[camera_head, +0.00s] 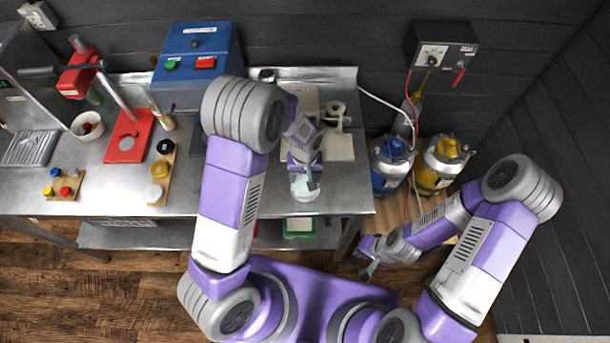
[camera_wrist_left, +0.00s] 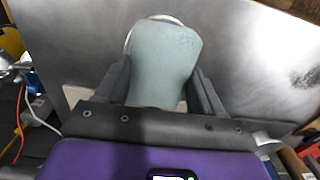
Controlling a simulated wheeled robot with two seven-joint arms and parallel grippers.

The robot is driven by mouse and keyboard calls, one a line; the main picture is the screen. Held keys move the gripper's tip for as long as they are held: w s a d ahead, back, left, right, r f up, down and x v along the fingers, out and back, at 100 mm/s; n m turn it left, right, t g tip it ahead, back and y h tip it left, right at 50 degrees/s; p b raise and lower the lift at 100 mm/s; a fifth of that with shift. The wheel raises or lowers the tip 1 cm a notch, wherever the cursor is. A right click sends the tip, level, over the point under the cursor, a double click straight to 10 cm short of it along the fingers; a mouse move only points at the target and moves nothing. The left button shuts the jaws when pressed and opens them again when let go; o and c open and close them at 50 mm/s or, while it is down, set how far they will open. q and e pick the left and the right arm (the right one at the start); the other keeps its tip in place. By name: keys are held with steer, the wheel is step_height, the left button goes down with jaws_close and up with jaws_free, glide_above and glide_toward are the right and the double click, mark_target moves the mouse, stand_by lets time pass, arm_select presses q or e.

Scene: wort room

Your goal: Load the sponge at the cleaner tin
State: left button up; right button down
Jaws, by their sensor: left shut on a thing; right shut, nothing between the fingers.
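My left gripper (camera_head: 305,180) is over the front right part of the steel bench. It is shut on a pale green sponge (camera_wrist_left: 163,65), which stands out between the two fingers in the left wrist view. A thin round rim (camera_wrist_left: 129,42), apparently the cleaner tin, shows behind the sponge's upper edge. In the head view a pale round shape (camera_head: 304,192) lies right under the gripper; the arm partly hides it. I cannot tell whether the sponge touches the tin. My right gripper (camera_head: 370,262) is shut and empty, low in front of the bench's right end.
Blue (camera_head: 390,165) and yellow (camera_head: 440,165) cylinders stand right of the bench. A green container (camera_head: 298,226) is on the lower shelf.

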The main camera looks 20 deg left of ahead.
mark_target(305, 178)
arm_select(q)
steer(key=shift+r+p, duration=1.6)
steer(key=shift+r, duration=0.95)
